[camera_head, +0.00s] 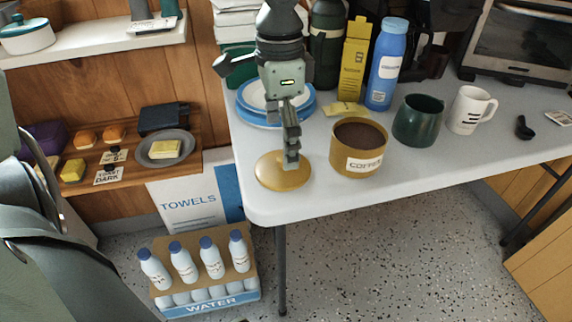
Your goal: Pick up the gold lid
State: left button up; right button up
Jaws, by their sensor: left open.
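The gold lid (270,174) is a round, shiny disc lying near the front left corner of the white table (400,175). My left gripper (291,160) is above the lid, pointing down, with its fingertips over the lid's right part. It is open and seen edge-on. I cannot tell whether the fingertips touch the lid. An open gold coffee tin (343,162) full of brown coffee stands just right of the lid. My right gripper is not in view.
Blue and white plates (252,105) lie behind my left gripper. A dark green mug (418,120), a white mug (470,110), a blue bottle (386,65) and a yellow box (354,60) stand farther back. The table's front edge is close to the lid.

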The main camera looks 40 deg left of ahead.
aim_at(281, 159)
pick_arm(q)
jog(key=f, duration=0.5)
jog(key=shift+w, duration=0.2)
jog(key=c, duration=1.1)
jog(key=shift+s, duration=0.1)
jog(key=c, duration=0.3)
jog(key=shift+c, duration=0.2)
